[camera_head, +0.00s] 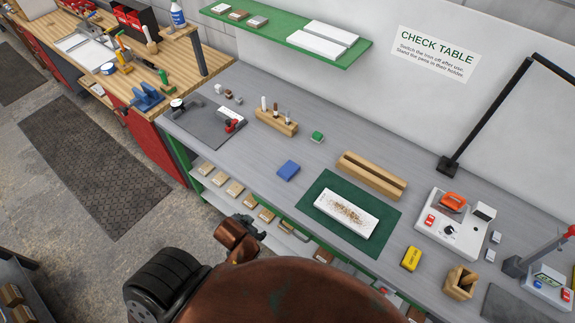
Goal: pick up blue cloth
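The blue cloth (288,170) is a small folded square lying flat on the grey table, left of the green mat (386,205). Nothing touches it. My copper arm and body fill the bottom of the view. A small dark end, which looks like my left gripper (250,227), shows in front of the table's near edge, below and left of the cloth and apart from it. I cannot make out its fingers. My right gripper is not in view.
A white board (346,213) with brown specks lies on the mat. A slotted wooden block (371,176), a wooden pen holder (276,122) and a small green item (317,137) stand around the cloth. The table right around the cloth is clear.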

